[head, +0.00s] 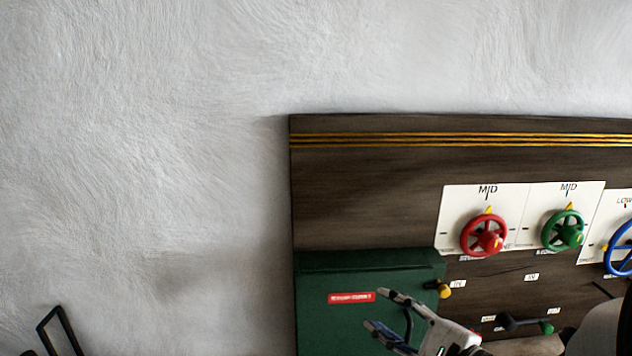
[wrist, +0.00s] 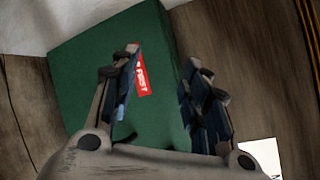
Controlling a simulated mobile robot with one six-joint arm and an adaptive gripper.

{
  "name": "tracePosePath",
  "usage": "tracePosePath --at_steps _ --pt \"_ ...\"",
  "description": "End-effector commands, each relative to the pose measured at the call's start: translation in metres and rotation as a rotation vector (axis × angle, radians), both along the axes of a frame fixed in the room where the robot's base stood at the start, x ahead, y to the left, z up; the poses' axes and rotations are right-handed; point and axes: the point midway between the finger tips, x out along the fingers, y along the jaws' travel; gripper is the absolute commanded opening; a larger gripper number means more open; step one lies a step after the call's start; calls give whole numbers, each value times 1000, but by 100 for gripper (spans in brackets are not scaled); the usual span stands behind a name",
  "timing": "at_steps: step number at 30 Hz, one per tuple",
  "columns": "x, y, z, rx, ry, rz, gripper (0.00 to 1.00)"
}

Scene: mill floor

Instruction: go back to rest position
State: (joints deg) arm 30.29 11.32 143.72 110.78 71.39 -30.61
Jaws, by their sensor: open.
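My gripper (head: 384,314) is at the lower right of the head view, in front of the lower right part of a green box (head: 318,325). Its fingers are apart with nothing between them. In the wrist view my gripper (wrist: 163,85) shows both fingers spread, with the green box (wrist: 85,70) and its red label (wrist: 141,82) behind them. I cannot tell how far the fingertips are from the box.
A dark wooden panel (head: 370,185) carries a red handwheel (head: 470,236), a green handwheel (head: 549,232) and a partly cut-off blue handwheel (head: 610,252). A yellow knob (head: 444,291) sits by the box. A green-tipped lever (head: 525,324) is lower right. White wall (head: 140,150) fills the left.

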Motion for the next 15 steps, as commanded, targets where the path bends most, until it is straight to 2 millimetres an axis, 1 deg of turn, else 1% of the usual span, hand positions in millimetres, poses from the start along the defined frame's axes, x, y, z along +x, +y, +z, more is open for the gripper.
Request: tracePosePath --at_steps 1,2,3,5,6,7,9,11,12,14,15 --pt "-19 36 8 -68 -3 133 42" --pt "-33 54 9 -111 5 211 42" --pt "-52 76 9 -172 14 310 42" --pt "-83 100 4 -278 29 448 42" --pt "-104 112 0 -355 38 533 42" --pt "-119 119 -4 -415 46 593 42" --pt "-153 125 -15 -569 60 719 42" --pt "-179 123 -24 -711 69 810 42" --pt "-194 118 -30 -812 73 861 42" --pt "-212 105 -37 -969 75 924 42" --pt "-221 94 -40 -1076 74 955 42"
